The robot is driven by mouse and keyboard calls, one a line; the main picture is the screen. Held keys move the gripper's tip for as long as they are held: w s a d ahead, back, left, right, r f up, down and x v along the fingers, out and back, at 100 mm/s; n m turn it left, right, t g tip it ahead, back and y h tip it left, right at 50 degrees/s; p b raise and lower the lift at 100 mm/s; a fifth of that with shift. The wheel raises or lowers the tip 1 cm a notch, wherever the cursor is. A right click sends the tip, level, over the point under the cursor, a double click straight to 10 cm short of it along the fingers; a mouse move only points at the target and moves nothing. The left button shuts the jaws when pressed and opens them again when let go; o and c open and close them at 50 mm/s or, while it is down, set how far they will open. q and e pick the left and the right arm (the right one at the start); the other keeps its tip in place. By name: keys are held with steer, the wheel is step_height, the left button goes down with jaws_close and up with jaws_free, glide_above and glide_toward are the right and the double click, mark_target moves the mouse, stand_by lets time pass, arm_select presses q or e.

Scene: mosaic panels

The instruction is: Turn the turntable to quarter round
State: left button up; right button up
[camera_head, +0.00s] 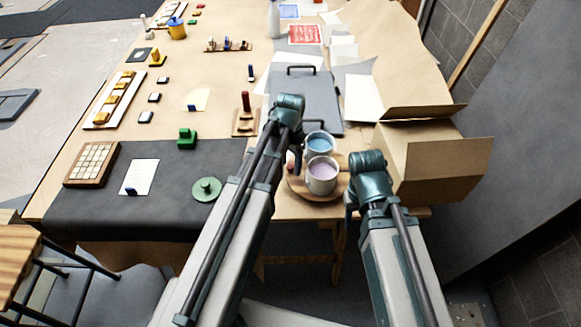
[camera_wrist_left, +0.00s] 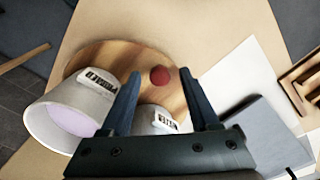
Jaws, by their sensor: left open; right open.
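The turntable is a round wooden disc (camera_head: 300,188) near the table's front edge; it also shows in the left wrist view (camera_wrist_left: 122,52). A red ball-shaped knob (camera_wrist_left: 160,76) stands on it. Two white cups stand on it, one with blue paint (camera_head: 319,144) and one with purple paint (camera_head: 321,176). In the left wrist view, my left gripper (camera_wrist_left: 160,76) is open, and the knob appears between its fingertips, with no contact visible. In the head view its fingers are mostly hidden behind the arm. My right gripper (camera_head: 351,206) hangs right of the disc, partly hidden by its arm.
An open cardboard box (camera_head: 443,160) stands right of my right arm. A grey board (camera_head: 305,100) with a handle lies behind the disc. A wooden stand with a red-topped peg (camera_head: 246,115) is behind left. A dark mat (camera_head: 90,205) with a green round piece (camera_head: 206,189) lies left.

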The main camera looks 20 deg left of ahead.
arm_select(q)
jaws_close()
stand_by(1.4)
